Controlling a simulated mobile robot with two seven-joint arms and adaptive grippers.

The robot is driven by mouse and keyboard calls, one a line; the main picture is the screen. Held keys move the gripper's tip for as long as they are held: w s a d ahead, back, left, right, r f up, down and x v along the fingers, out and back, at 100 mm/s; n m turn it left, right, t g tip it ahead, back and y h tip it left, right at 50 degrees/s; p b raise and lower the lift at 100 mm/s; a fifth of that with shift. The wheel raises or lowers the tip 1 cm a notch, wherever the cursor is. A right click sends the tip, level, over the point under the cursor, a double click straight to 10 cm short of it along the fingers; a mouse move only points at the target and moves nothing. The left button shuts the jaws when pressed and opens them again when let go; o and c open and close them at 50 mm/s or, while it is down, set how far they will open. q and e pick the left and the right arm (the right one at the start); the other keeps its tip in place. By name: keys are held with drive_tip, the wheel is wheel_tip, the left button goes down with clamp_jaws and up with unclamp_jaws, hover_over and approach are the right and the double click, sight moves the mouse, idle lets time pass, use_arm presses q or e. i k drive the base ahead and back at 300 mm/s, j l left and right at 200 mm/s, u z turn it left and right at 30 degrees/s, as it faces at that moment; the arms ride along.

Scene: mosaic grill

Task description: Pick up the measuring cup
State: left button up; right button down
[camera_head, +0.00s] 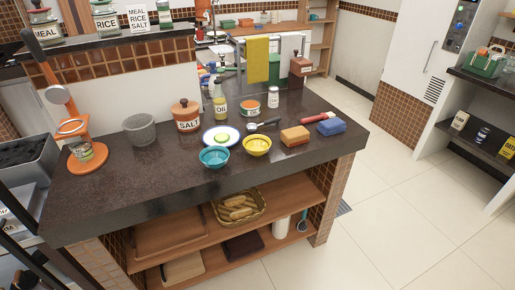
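A small scoop (252,127) with a pale bowl and a dark handle lies on the dark countertop (110,200), behind the yellow bowl; it looks like a measuring cup, but it is small. A grey cylindrical container (140,131) stands upright at the left of the counter; I cannot tell whether it is a mesh pot or a cup. Neither of my grippers shows in this view.
Around the scoop are a yellow bowl (257,146), a blue bowl (214,157), a plate (221,136), a salt jar (186,115), an oil bottle (220,106) and sponges (294,136). An orange stand (86,155) is at left. The counter's front left is clear.

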sight(82, 148)
drive_tip(key=u, duration=1.3)
